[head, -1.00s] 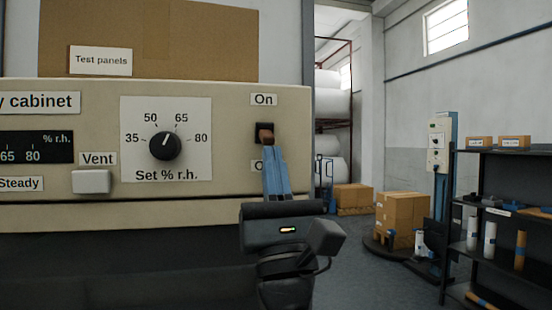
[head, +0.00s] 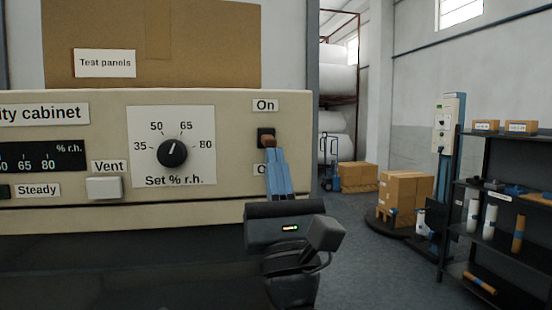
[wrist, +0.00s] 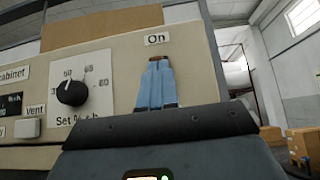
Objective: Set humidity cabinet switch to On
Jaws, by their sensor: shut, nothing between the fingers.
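The humidity cabinet (head: 225,100) is a cream panel at the left, cut off by the frame edge. Its switch (head: 266,136) is a brown lever in a black slot under the "On" label (head: 265,105). Dark slot shows above the lever, which seems to stick out and down. The lower label is mostly hidden behind my fingers. My gripper (head: 276,151) has its blue fingers shut and empty, tips just below the lever; I cannot tell whether they touch it. In the wrist view, the fingers (wrist: 157,86) cover most of the switch, under "On" (wrist: 157,39).
Left of the switch are a humidity dial (head: 172,153) and a Vent button (head: 104,187). A cardboard sheet (head: 200,45) stands behind the panel.

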